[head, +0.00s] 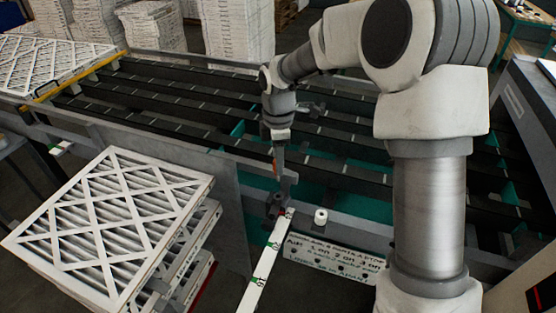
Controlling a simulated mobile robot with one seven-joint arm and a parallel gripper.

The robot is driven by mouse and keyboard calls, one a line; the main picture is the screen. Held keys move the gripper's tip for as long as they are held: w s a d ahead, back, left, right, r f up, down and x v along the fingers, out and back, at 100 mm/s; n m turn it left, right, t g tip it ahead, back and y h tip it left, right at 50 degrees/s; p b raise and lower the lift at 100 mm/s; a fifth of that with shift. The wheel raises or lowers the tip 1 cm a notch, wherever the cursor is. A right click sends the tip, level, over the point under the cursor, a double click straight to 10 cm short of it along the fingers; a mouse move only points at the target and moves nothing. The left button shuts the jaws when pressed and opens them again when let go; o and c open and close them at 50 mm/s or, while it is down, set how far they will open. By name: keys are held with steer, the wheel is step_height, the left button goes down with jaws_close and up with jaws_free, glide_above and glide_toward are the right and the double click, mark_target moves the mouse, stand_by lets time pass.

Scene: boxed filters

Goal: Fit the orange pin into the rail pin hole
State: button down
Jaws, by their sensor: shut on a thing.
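My gripper (277,160) points down at the near edge of the conveyor, in the middle of the head view. It is shut on the orange pin (275,162), of which only a small sliver shows beside the fingers. Below it is a dark grey bracket (278,203) at the far end of a white rail (262,270) with green marks. A small red-orange spot shows at this end of the rail. The rail pin hole cannot be made out. I cannot tell whether the pin touches the bracket.
A stack of white-framed filters (110,225) stands at the left front. A small white roll (321,216) stands on the ledge right of the rail, above a white lettered sign (335,258). The dark-slatted conveyor (170,100) runs behind, with more filters (45,65) at its left end.

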steer(key=shift+f+b, duration=1.7)
steer(key=shift+f, duration=1.15)
steer(key=shift+f+b, duration=0.8)
steer(key=shift+f, duration=1)
steer(key=c, duration=0.6)
jaws_free()
steer(key=shift+r, duration=0.1)
step_height(320, 180, up, 17)
steer(key=shift+r+p, duration=0.1)
steer(key=shift+p, duration=0.3)
steer(key=shift+r, duration=0.1)
